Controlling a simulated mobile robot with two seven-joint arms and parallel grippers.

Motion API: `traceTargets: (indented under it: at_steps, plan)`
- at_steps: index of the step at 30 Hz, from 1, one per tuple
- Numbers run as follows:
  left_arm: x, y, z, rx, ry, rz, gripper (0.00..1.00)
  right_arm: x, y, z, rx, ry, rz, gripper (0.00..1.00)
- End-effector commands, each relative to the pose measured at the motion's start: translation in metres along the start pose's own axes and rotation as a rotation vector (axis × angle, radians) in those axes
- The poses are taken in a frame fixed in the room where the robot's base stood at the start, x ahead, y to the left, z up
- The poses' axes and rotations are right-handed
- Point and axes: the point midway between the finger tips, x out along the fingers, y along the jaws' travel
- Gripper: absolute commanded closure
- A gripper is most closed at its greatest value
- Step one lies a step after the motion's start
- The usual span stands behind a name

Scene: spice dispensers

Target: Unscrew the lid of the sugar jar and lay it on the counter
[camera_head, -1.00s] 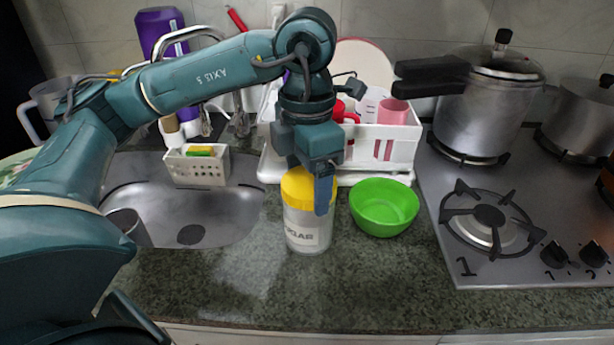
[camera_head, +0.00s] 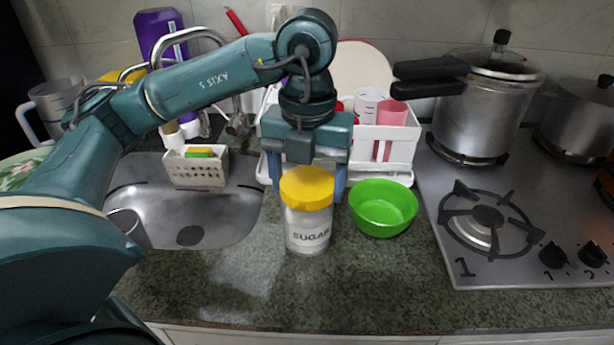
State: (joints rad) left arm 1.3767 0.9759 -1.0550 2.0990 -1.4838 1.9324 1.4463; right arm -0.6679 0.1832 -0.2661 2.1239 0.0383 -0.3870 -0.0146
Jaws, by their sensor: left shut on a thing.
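The sugar jar (camera_head: 307,232) stands upright on the dark stone counter, with its "SUGAR" label facing me. Its yellow lid (camera_head: 307,187) sits on top of the jar. My left gripper (camera_head: 307,188) points down from above, with one blue finger on the left and one on the right of the lid, shut on the lid. The back of the lid is hidden. My right gripper is not in view.
A green bowl (camera_head: 383,208) stands close to the jar's right. A white dish rack (camera_head: 398,140) is behind, the sink (camera_head: 160,215) at left, the stove (camera_head: 500,262) at right. The counter (camera_head: 375,290) in front is clear.

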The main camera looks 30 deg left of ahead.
Motion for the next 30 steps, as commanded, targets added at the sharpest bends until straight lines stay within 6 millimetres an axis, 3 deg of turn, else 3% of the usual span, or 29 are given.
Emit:
traceTargets:
  at_steps: [1,10,20,21,26,30]
  plan:
    - [-0.002,-0.001,0.000,-0.072,-0.001,-0.002,0.51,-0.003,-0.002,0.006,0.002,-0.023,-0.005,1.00]
    - [-0.003,-0.002,0.001,-0.508,-0.002,-0.003,0.51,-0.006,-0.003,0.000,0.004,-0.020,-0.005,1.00]
    - [-0.003,-0.002,0.001,-0.592,-0.003,-0.003,0.51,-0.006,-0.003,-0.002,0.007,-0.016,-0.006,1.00]
    - [-0.003,-0.002,0.001,-0.591,-0.003,-0.003,0.26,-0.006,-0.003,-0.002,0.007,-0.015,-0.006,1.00]
    - [-0.002,-0.002,0.001,-0.590,-0.002,-0.002,0.13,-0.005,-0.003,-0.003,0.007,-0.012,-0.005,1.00]
    - [-0.002,-0.002,0.001,-0.590,-0.002,-0.001,0.13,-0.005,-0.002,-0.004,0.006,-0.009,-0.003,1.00]
